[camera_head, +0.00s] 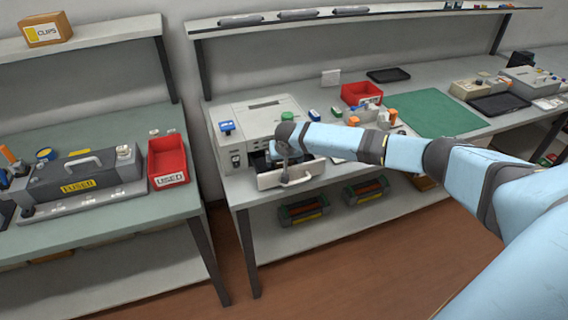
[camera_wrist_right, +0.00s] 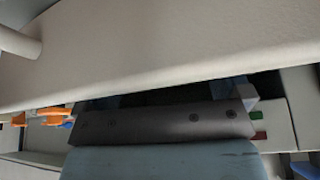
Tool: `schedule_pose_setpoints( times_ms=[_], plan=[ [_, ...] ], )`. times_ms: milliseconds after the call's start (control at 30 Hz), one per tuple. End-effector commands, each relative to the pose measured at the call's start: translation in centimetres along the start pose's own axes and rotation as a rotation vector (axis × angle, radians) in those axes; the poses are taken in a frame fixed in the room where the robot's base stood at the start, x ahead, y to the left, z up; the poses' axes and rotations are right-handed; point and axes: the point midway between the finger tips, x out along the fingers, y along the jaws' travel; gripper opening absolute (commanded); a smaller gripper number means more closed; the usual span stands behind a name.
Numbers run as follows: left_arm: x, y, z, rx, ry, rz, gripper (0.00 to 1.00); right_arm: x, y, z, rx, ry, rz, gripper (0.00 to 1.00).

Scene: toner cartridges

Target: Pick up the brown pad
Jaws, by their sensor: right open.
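I cannot make out a brown pad in either view. My right arm reaches in from the right to the grey printer-like machine (camera_head: 265,110) on the middle bench. My right gripper (camera_head: 284,158) is open at the machine's front, over the lowered front flap (camera_head: 290,176) with its grey handle. The arm and gripper hide part of the dark opening behind the flap. In the right wrist view a pale beige panel (camera_wrist_right: 170,50) fills the top, close to the camera, with a dark grey bar (camera_wrist_right: 160,125) below it. My left gripper is not in view.
A red bin (camera_head: 362,93), a green mat (camera_head: 438,112) and small orange and blue items stand right of the machine. Cartridge-like units (camera_head: 304,210) lie on the lower shelf. The left bench holds a handled grey case (camera_head: 85,180) and a red "USED" bin (camera_head: 167,160).

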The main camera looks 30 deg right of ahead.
Motion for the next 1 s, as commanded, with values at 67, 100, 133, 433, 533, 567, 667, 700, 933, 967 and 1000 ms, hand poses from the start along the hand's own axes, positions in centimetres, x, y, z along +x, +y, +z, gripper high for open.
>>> schedule_pose_setpoints(
  times_ms=[67, 100, 133, 433, 533, 567, 667, 700, 933, 967, 1000],
  plan=[
    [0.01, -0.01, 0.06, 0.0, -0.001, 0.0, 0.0, 0.34, 0.02, 0.0, 0.0, 0.0, 0.001, 0.96],
    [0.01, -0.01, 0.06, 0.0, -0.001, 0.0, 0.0, 0.38, 0.01, 0.01, -0.001, 0.0, 0.001, 0.96],
    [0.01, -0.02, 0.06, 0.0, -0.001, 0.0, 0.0, 0.38, 0.01, 0.01, -0.001, 0.0, 0.0, 0.96],
    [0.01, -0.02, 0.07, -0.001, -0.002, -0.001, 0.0, 0.35, 0.01, 0.03, 0.0, -0.001, 0.0, 0.57],
    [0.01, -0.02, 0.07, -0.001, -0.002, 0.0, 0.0, 0.35, 0.01, 0.03, 0.0, -0.001, 0.0, 0.45],
    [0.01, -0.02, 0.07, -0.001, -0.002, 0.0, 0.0, 0.35, 0.01, 0.04, 0.0, -0.001, 0.0, 0.45],
    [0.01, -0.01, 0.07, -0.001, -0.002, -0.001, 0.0, 0.34, 0.01, 0.03, 0.0, -0.001, 0.0, 0.45],
    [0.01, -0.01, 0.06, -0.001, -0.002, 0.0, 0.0, 0.34, 0.01, 0.03, 0.0, -0.001, 0.0, 0.45],
    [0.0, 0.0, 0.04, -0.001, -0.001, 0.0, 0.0, 0.06, 0.01, -0.12, 0.0, 0.0, -0.001, 0.45],
    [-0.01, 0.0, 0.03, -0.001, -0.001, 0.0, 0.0, -0.09, 0.0, -0.2, 0.0, 0.0, -0.001, 0.45],
    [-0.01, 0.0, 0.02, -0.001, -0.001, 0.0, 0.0, -0.35, 0.0, -0.33, 0.0, 0.0, -0.001, 0.45]
  ],
)
